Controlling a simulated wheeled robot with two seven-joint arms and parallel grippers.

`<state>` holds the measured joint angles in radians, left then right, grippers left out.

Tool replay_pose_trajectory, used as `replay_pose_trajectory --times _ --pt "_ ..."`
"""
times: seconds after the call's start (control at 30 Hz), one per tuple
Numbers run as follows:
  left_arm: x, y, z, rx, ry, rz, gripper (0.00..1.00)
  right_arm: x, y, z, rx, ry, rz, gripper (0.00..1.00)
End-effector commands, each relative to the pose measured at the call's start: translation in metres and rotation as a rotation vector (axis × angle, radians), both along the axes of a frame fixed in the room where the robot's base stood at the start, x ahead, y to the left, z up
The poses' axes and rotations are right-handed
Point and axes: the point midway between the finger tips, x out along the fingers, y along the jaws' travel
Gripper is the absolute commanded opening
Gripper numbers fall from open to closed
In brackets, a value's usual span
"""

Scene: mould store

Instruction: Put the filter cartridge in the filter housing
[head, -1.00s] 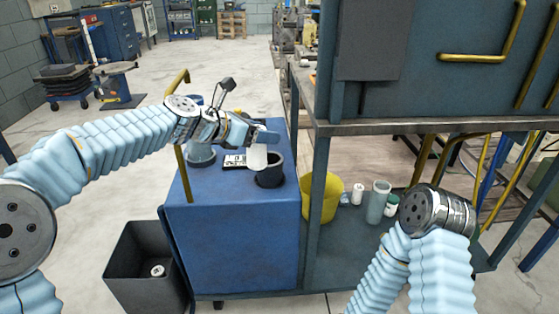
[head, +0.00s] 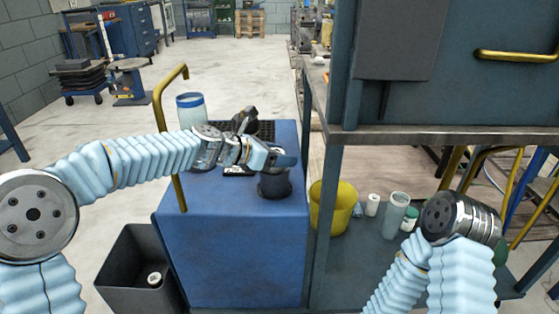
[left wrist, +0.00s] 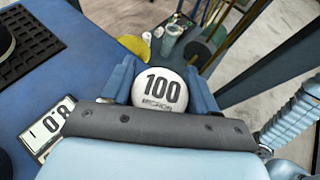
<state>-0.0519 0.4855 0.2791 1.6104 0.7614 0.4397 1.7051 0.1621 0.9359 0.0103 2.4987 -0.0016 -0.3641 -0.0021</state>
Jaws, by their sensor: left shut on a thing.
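The white filter cartridge (left wrist: 160,88), marked "100 MICRON" on its round end, is between the two blue fingers of my left gripper (left wrist: 162,85) in the left wrist view. My left gripper (head: 284,159) is shut on it, directly over the dark round filter housing (head: 274,186) on the blue cart. In the head view the cartridge is hidden by the gripper and housing, so how deep it sits cannot be told. My right arm is at the lower right; its gripper does not show.
The blue cart (head: 230,245) also carries a blue-rimmed clear container (head: 190,111), a black grid (head: 262,131) and a number card (left wrist: 42,130). A black bin (head: 130,262) stands left. A yellow bucket (head: 332,207) and small containers stand on the bench's lower shelf, right.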

Motion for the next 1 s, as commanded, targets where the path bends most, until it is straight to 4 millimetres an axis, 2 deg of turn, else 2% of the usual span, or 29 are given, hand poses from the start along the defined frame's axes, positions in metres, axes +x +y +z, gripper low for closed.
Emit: replay_pose_trajectory --times 0.33,0.37,0.5,0.53,0.87,1.0 --pt "0.0 0.0 -0.005 0.0 -0.001 0.0 0.26 0.001 -0.001 -0.003 -0.001 -0.002 -0.001 0.83" --pt "0.0 0.0 -0.005 0.0 -0.001 0.0 0.6 0.001 -0.001 -0.003 -0.001 -0.001 -0.002 0.83" --pt "0.0 0.0 -0.004 0.0 -0.001 0.0 0.81 0.001 -0.001 -0.002 -0.001 -0.001 -0.002 0.83" --pt "0.0 0.0 -0.004 0.0 -0.001 0.0 0.84 0.001 -0.001 -0.002 -0.001 -0.001 -0.002 0.83" --pt "-0.001 0.001 0.0 0.0 -0.002 0.0 0.84 0.0 0.0 0.0 0.0 -0.001 0.0 0.83" --pt "-0.011 0.017 0.009 0.0 -0.003 0.002 0.84 0.0 0.0 -0.001 0.0 -0.001 0.0 0.83"
